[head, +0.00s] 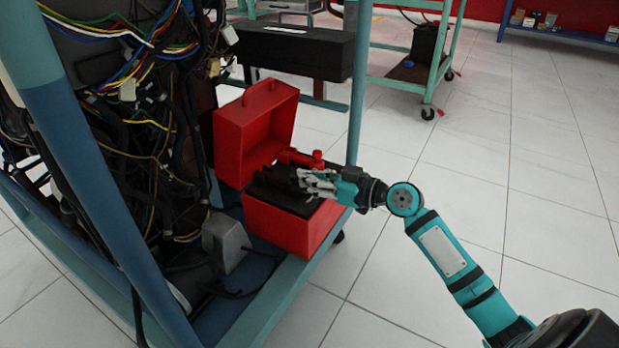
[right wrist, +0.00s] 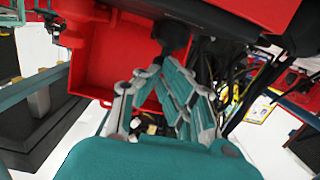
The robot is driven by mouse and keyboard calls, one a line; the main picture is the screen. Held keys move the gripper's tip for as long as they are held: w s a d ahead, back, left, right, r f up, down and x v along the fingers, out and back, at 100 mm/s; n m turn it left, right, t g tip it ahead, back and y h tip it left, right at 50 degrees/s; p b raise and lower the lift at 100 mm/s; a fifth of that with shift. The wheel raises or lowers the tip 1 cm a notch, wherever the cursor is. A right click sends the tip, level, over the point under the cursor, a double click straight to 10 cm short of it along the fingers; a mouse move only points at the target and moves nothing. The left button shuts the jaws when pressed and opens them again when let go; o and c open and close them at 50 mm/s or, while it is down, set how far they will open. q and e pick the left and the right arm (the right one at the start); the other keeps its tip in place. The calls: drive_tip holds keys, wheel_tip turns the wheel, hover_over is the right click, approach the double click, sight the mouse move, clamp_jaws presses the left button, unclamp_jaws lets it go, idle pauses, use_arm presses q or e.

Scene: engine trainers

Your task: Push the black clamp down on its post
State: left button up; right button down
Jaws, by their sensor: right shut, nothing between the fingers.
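The red battery box (head: 288,226) has its lid (head: 268,105) open. A black battery (head: 292,203) sits inside. A red clamp (head: 316,160) stands at the battery's far side. My right gripper (head: 304,179) is low over the battery, shut and empty, its fingers pointing left. In the right wrist view its fingertips (right wrist: 160,66) come together just short of a dark piece (right wrist: 173,34), which looks like the black clamp. Its post is hidden, and I cannot tell whether the fingertips touch it. My left gripper is not in view.
The box stands on the blue frame (head: 262,290) of an engine trainer, beside a grey block (head: 226,240). Bundled wires (head: 165,110) hang at the left. A blue upright (head: 358,80) rises behind the box. Open tiled floor (head: 480,170) lies to the right.

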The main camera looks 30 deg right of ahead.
drive_tip(key=v, duration=1.2)
idle(0.3)
